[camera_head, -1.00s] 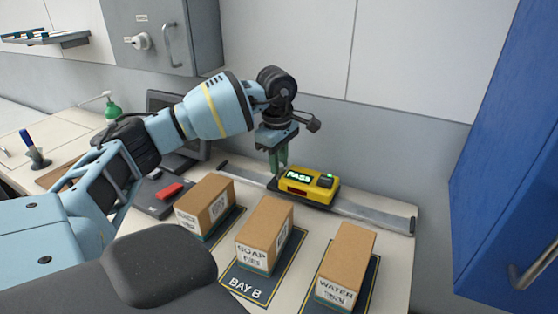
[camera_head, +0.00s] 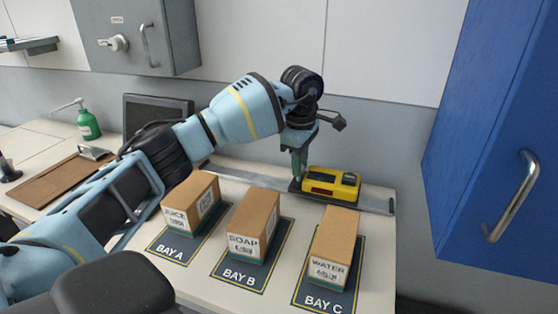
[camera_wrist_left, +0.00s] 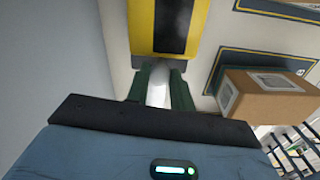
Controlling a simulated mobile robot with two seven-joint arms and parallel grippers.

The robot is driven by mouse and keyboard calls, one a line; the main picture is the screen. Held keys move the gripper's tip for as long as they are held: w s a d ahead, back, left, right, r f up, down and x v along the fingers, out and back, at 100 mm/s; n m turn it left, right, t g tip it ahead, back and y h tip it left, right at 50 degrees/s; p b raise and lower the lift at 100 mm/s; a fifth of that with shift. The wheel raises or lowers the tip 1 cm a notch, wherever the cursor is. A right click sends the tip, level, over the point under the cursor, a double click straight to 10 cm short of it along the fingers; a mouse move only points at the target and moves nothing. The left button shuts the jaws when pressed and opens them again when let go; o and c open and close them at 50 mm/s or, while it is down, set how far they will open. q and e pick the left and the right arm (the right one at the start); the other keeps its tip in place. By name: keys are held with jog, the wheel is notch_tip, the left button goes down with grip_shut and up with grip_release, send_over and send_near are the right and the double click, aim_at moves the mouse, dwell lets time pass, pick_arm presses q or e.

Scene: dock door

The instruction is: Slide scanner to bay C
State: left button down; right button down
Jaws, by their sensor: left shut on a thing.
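The yellow scanner (camera_head: 345,187) sits on the grey metal rail (camera_head: 378,203) at the back of the counter, right of the rail's middle and behind the WATER box (camera_head: 332,262) at bay C (camera_head: 324,304). Its display looks dark. My left gripper (camera_head: 298,174) reaches down at the scanner's left end. In the left wrist view its green fingers (camera_wrist_left: 160,88) are shut on a pale handle (camera_wrist_left: 159,84) at the end of the scanner (camera_wrist_left: 168,28). My right gripper is not in view.
The JUICE box (camera_head: 190,203) stands at bay A and the SOAP box (camera_head: 254,226) at bay B. A blue cabinet (camera_head: 490,130) hangs at the right. A monitor (camera_head: 155,112) and green bottle (camera_head: 88,124) are at the left.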

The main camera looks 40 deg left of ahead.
aim_at(325, 176)
pick_arm(q)
jog(key=d, duration=0.2)
jog(key=w+d, duration=0.1)
jog(key=d, duration=0.3)
jog(key=shift+w, duration=0.4)
jog(key=c, duration=1.2)
grip_release()
jog(key=shift+d, duration=0.15)
jog(key=shift+c, duration=0.2)
jog(key=shift+o, duration=0.2)
jog(key=shift+r, duration=0.1)
notch_tip(325, 176, up, 8)
jog(key=shift+s, duration=0.2)
jog(key=shift+f, duration=0.25)
